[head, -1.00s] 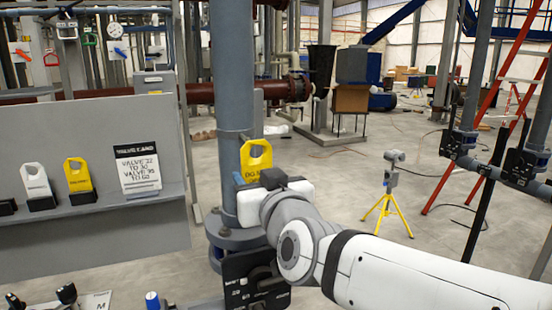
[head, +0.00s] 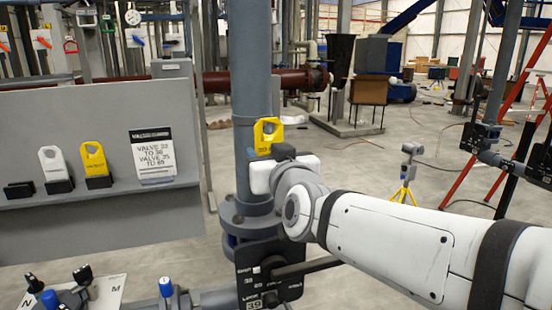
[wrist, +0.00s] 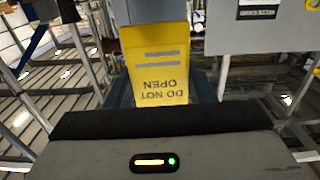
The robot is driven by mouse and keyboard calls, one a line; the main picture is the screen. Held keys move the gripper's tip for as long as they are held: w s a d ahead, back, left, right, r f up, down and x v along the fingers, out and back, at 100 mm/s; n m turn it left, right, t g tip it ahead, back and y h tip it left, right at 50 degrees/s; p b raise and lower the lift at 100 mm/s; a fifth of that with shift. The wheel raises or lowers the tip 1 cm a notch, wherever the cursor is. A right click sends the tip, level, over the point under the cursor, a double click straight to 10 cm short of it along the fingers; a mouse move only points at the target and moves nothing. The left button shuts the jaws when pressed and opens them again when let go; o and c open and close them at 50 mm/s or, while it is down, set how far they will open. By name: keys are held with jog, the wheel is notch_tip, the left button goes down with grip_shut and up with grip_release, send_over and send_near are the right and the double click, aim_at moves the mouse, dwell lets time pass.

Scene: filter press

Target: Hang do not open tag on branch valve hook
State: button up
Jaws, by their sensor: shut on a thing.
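A yellow tag (head: 268,134) with a hole at its top stands up out of my gripper (head: 270,158). In the wrist view the tag (wrist: 157,65) reads DO NOT OPEN upside down, and my gripper is shut on its lower part. In the head view the tag is in front of a thick grey vertical pipe (head: 252,70); I cannot tell the gap between them. A valve with a black label plate (head: 270,282) is below my gripper, partly behind my arm. I cannot make out which hook belongs to the branch valve.
A grey board with a shelf (head: 90,110) stands at left. It carries a white tag (head: 54,162), another yellow tag (head: 95,160), an empty black holder (head: 19,190) and a printed sign (head: 153,154). A yellow tripod (head: 406,188) and red ladder (head: 520,130) are at right.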

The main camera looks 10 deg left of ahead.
jog(key=shift+w+a+f+b, duration=0.25)
jog(key=shift+w+a, duration=0.2)
jog(key=shift+w, duration=0.35)
jog(key=shift+w+a+f+b, duration=0.25)
jog(key=shift+w+a, duration=0.25)
jog(key=shift+w, duration=0.25)
jog(key=shift+w+a+f+b, duration=0.25)
jog(key=shift+w+a, duration=0.2)
jog(key=shift+w, duration=0.35)
jog(key=o, duration=1)
